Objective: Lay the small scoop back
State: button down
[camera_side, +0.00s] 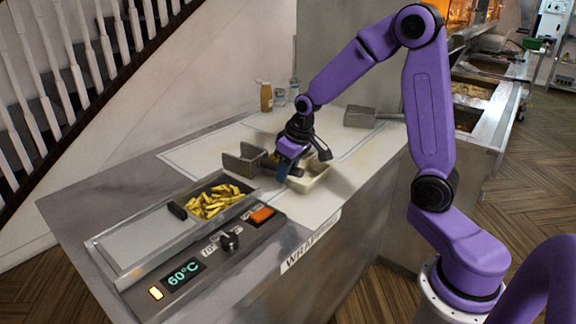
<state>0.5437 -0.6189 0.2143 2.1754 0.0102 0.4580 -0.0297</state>
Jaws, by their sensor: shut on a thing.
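My gripper (287,163) points down over the cream tray (318,181) on the white worktop. It is shut on what seems to be the small scoop, of which a dark blue piece (283,173) shows below the fingers. The rest of the scoop is hidden by my gripper and the tray wall, so I cannot tell whether it touches the tray. A grey bracket-like holder (236,166) stands just left of my gripper, apart from it.
A fry bin (215,199) with chips and a control panel (200,262) reading 60°C lie at the front left. A grey metal box with a handle (360,116) sits at the back right. A brown bottle (266,97) and jars stand at the wall. The middle-back worktop is clear.

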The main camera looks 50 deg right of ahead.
jog(key=shift+f, duration=3.05)
jog(key=c, duration=0.7)
grip_release()
jog(key=shift+c, duration=0.2)
